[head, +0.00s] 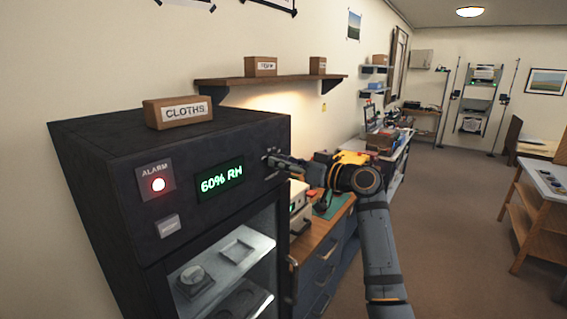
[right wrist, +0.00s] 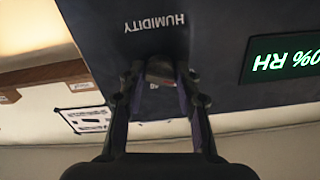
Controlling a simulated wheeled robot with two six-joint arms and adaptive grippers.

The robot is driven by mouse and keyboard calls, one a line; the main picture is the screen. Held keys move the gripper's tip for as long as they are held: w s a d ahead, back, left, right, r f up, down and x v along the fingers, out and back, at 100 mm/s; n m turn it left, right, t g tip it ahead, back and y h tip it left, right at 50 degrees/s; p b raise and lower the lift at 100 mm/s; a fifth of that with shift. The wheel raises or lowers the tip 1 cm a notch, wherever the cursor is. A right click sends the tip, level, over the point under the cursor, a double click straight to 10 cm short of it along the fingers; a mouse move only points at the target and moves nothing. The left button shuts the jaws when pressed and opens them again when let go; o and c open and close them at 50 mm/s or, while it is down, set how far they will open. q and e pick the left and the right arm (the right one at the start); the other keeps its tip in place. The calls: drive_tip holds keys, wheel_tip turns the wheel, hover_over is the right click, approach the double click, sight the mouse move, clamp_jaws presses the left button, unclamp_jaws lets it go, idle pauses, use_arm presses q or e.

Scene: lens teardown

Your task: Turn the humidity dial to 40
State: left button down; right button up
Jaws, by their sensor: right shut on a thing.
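The dark cabinet (head: 125,175) stands at the left in the head view. Its green display (head: 220,180) reads 60% RH. My right gripper (head: 272,160) is at the right end of the cabinet's top panel. In the right wrist view, my right gripper (right wrist: 160,82) is shut on the humidity dial (right wrist: 160,68), under the upside-down HUMIDITY label (right wrist: 155,22). The fingers hide most of the dial, and its setting cannot be read. My left gripper is not in view.
A workbench (head: 330,225) runs along the wall beyond my right gripper. Open floor (head: 440,210) lies to the right.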

drive_tip(key=shift+m, duration=0.3)
drive_tip(key=shift+r+m+p, duration=0.1)
drive_tip(key=shift+m+p, duration=4.05)
drive_tip(key=shift+m, duration=4.25)
drive_tip(key=o, duration=1.1)
drive_tip(key=shift+d, duration=0.1)
